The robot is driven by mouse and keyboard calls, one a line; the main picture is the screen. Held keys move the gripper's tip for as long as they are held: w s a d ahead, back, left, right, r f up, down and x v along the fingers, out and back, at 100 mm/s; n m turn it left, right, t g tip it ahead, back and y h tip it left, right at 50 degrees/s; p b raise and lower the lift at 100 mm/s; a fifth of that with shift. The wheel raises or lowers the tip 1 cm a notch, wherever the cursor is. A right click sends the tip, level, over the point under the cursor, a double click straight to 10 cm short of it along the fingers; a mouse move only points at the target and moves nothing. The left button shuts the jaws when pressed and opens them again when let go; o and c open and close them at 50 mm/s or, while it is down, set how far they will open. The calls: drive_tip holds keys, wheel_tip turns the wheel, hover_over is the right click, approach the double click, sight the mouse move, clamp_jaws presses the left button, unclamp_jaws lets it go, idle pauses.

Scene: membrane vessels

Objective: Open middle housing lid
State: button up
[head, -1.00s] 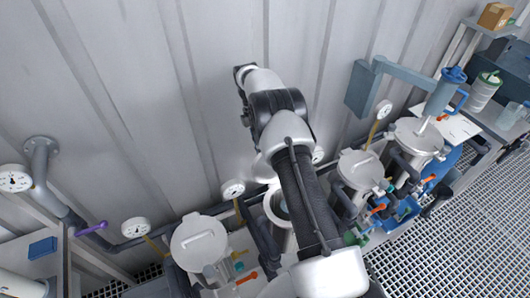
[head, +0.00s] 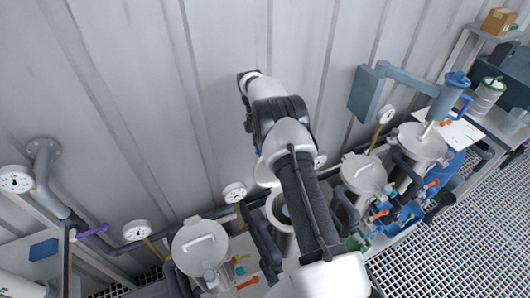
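A row of housings runs along the wall. The left housing has a round grey lid with a bar handle (head: 200,245), lying flat. Behind my arm a housing shows only part of a pale round rim (head: 276,212) around a darker inside; my arm hides the rest, and I cannot tell where its lid is. To the right, two more housings carry grey round lids, one nearer (head: 364,173) and one farther (head: 422,142), both seated flat. My arm reaches up across the middle of the view. I cannot make out any gripper fingers.
Dial gauges (head: 234,192) stand on the pipe behind the housings. A bench with a white bucket (head: 487,96) is at far right. Open grating floor (head: 450,240) lies at lower right.

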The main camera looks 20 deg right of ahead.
drive_tip(key=shift+o, duration=0.2)
drive_tip(key=shift+s+f, duration=0.35)
wheel_tip(320, 180, up, 10)
drive_tip(key=shift+r, duration=0.15)
drive_tip(key=shift+w, duration=0.1)
drive_tip(key=shift+c, duration=0.3)
